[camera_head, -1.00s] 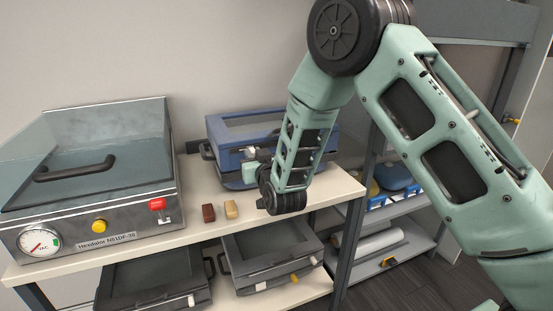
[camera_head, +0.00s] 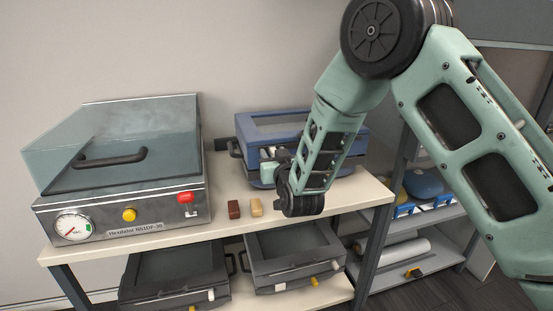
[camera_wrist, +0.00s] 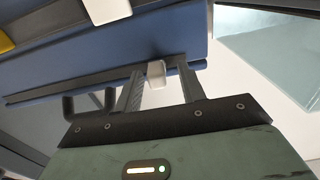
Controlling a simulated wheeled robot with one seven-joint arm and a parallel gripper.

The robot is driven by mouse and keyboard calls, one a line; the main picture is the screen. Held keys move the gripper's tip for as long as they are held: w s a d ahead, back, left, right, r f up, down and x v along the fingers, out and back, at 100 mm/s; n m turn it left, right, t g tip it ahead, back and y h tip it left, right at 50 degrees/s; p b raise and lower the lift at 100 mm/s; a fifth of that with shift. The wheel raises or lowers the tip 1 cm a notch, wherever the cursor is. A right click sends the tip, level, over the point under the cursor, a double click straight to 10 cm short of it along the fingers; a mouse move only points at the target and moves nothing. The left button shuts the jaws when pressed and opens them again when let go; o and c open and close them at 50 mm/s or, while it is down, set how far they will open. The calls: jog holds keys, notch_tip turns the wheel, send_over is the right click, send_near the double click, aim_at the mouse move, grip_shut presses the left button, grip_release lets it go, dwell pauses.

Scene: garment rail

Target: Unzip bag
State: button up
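The blue case-like bag (camera_head: 300,127) lies on the upper shelf, right of the large machine; my forearm covers its right front part. My gripper (camera_head: 272,163) is at its front side, small and partly hidden by my wrist. In the wrist view the bag's blue side (camera_wrist: 60,62) fills the upper left. My gripper's two fingers (camera_wrist: 158,86) are apart, with a small white tab (camera_wrist: 155,72) between them. A gap shows on each side of the tab. A second white piece (camera_wrist: 107,9) and a yellow piece (camera_wrist: 5,42) are farther up.
A vacuum machine (camera_head: 125,160) with a glassy lid stands at left. Two grey cases (camera_head: 295,252) sit below. A side rack (camera_head: 440,212) stands at right.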

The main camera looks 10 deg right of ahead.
jog(key=s+p, duration=0.3)
jog(key=s, duration=1.4)
jog(key=shift+s+d, duration=0.15)
jog(key=shift+d, duration=0.15)
